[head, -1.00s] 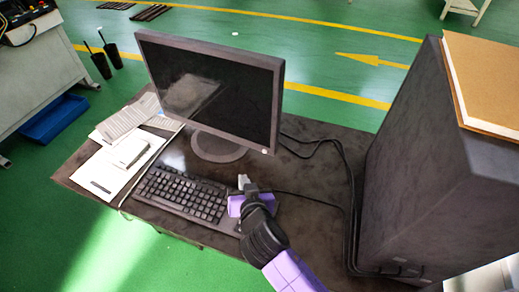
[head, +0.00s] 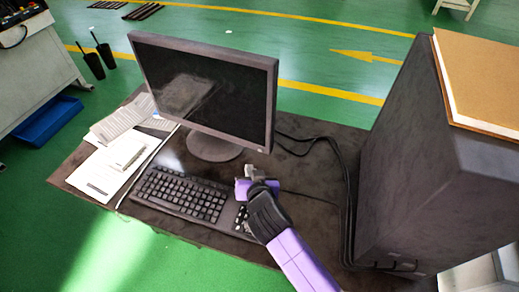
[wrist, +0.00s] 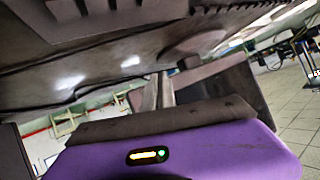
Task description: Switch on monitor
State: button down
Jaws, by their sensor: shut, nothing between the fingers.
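The monitor (head: 205,90) stands upright on the dark desk (head: 310,215), its screen dark with a faint reflection. A small pale spot (head: 262,149) shows on the lower right of its bezel. My gripper (head: 253,170) is shut and empty, just below and in front of that lower right corner, above the right end of the keyboard. A gap to the bezel seems to remain in the head view. In the wrist view my narrow fingers (wrist: 159,90) are together, with the tilted monitor (wrist: 222,92) behind them. The bezel spot cannot be made out there.
The keyboard (head: 182,193) lies in front of the monitor. Papers (head: 105,170) lie at the desk's left. A tall dark cabinet (head: 405,165) stands at the right, with black cables (head: 345,175) beside it. Bare desk lies between my gripper and the cables.

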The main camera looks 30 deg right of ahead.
jog(key=shift+w+d, duration=0.7)
jog(key=shift+d, duration=0.15)
jog(key=shift+w+d, duration=0.65)
jog(key=shift+d, duration=0.2)
jog(key=shift+w+d, duration=0.1)
dwell(0.8)
jog(key=shift+w+d, duration=0.15)
jog(key=shift+d, duration=0.1)
jog(key=shift+w+d, duration=0.3)
dwell(0.9)
jog(key=shift+s+a, duration=0.55)
jog(key=shift+a, duration=0.1)
dwell(0.4)
jog(key=shift+s+a, duration=0.8)
jog(key=shift+a, duration=0.2)
jog(key=shift+s+a, duration=0.8)
jog(key=shift+a, duration=0.15)
